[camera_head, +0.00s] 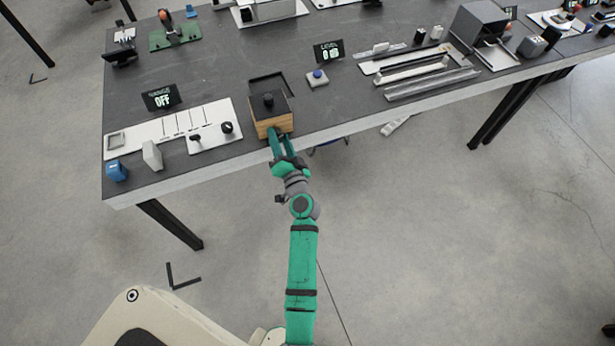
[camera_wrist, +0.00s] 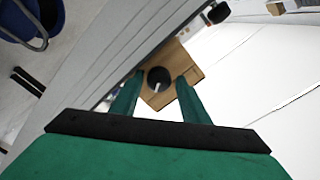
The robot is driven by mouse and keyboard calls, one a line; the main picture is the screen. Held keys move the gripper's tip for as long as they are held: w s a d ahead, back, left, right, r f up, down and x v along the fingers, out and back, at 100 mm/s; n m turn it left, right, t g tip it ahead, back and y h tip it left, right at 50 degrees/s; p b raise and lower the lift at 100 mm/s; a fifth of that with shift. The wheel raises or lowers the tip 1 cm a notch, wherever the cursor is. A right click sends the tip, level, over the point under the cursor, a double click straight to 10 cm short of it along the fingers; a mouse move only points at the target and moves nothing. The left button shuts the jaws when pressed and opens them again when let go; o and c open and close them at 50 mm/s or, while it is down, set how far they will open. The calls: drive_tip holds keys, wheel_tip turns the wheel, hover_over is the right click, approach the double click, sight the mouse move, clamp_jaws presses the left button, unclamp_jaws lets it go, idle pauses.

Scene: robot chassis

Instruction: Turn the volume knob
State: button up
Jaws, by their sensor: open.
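A small wooden box (camera_head: 272,123) with a dark top stands at the front edge of the table, and a round black knob (camera_head: 268,99) shows on its top. In the wrist view a black knob (camera_wrist: 158,77) with a white mark stands against a wooden face (camera_wrist: 187,70). I cannot tell whether both views show the same knob. My gripper (camera_head: 278,136) is at the front of the box. Its green fingers (camera_wrist: 157,98) are open, one each side of the knob in the wrist view, with gaps visible between. Contact with the box is unclear.
A display reading LEVEL 0 (camera_head: 328,51) and a blue-button block (camera_head: 317,78) stand behind right. To the left are a white panel with black knobs (camera_head: 222,140), an OFF display (camera_head: 162,97) and a blue block (camera_head: 116,170). Rails (camera_head: 432,84) lie at right.

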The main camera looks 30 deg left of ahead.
drive_tip(key=shift+d+f, duration=0.15)
drive_tip(key=shift+f, duration=0.05)
drive_tip(key=n, duration=0.6)
drive_tip(key=shift+r, duration=0.1)
drive_tip(key=n, duration=0.5)
drive_tip(key=shift+n, duration=0.3)
drive_tip(key=shift+s+n, duration=0.15)
drive_tip(key=shift+n, duration=0.25)
drive_tip(key=s+d+f+m+t+h, duration=0.1)
drive_tip(key=s+d+f+m+h, duration=0.2)
drive_tip(key=s+d, duration=0.6)
drive_tip(key=s+d+f+m+t+h, duration=0.1)
drive_tip(key=s+d+f+m+h, duration=0.2)
drive_tip(key=s+d, duration=0.7)
drive_tip(key=shift+s+d+m+h, duration=0.3)
drive_tip(key=shift+d+h, duration=0.7)
drive_tip(key=shift+d, duration=2.85)
drive_tip(key=shift+w+f, duration=0.1)
